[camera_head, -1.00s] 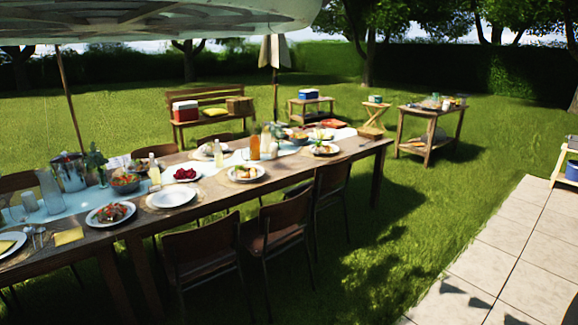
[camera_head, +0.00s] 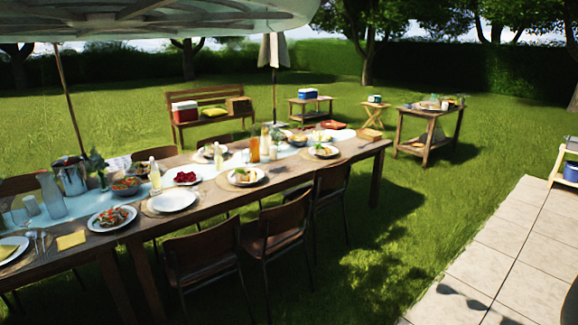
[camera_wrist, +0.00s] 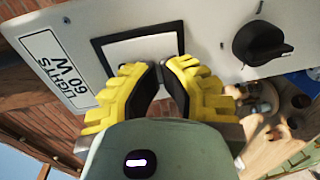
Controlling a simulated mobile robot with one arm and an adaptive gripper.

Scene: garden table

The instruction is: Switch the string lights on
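In the wrist view a pale panel fills the upper part. A label reading "LIGHTS 60 W" (camera_wrist: 65,67), turned nearly upside down, is at its left. A wide white switch plate in a black frame (camera_wrist: 141,48) sits beside the label. The string lights are not recognisable in either view.
A black round knob (camera_wrist: 262,43) sticks out of the panel right of the switch. In the head view a laid dining table (camera_head: 205,200) with chairs (camera_head: 277,235) stands on grass, beside a paved strip (camera_head: 500,250).

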